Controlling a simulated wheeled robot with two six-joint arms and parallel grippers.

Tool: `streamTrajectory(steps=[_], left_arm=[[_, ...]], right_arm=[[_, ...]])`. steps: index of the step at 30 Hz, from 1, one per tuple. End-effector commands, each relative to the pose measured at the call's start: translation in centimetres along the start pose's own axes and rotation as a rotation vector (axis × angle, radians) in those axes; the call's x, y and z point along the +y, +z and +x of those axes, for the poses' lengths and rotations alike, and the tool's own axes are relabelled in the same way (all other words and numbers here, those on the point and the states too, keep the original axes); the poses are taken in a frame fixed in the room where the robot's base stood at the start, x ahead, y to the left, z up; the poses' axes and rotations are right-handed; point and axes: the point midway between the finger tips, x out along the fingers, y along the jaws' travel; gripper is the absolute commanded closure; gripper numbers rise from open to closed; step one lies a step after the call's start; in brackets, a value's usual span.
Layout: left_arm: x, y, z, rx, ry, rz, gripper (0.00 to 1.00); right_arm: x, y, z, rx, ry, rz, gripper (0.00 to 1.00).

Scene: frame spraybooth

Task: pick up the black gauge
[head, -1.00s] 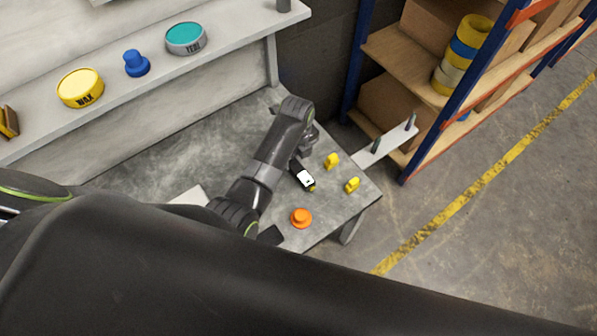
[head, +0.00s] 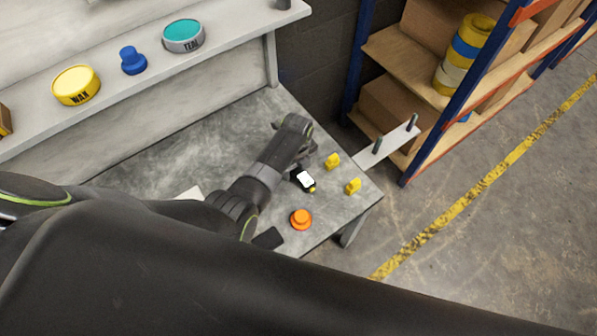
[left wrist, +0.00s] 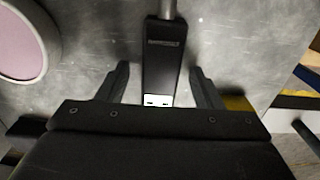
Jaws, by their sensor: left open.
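My left gripper (left wrist: 159,72) is open, one finger on each side of the gauge with a visible gap to both. In the head view my left wrist hides part of the gauge. My right gripper is not in view.
Two yellow pieces (head: 332,161) (head: 353,186) and an orange knob (head: 301,219) stand near the gauge. A pink disc (left wrist: 18,40) shows in the left wrist view. A shelf holds a yellow tin (head: 77,86), a blue knob (head: 133,61) and a teal tin (head: 183,36).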

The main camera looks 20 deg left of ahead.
Motion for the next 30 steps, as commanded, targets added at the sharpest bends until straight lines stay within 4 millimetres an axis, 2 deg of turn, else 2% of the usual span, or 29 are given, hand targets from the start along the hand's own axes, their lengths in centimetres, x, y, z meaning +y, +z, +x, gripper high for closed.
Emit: streamTrajectory(steps=[2, 13, 23, 30], left_arm=[[0.0, 0.0, 0.0, 0.0, 0.0, 0.0, 0.43], [0.0, 0.0, 0.0, 0.0, 0.0, 0.0, 0.91], [-0.1, 0.0, -0.7, 0.0, -0.001, 0.0, 0.93], [-0.1, 0.0, -4.6, -0.001, -0.004, 0.0, 0.93]], right_arm=[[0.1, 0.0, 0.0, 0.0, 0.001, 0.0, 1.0], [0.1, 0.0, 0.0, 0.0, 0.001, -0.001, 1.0], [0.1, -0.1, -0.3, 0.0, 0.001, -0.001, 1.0], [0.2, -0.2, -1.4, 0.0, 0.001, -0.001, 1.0]])
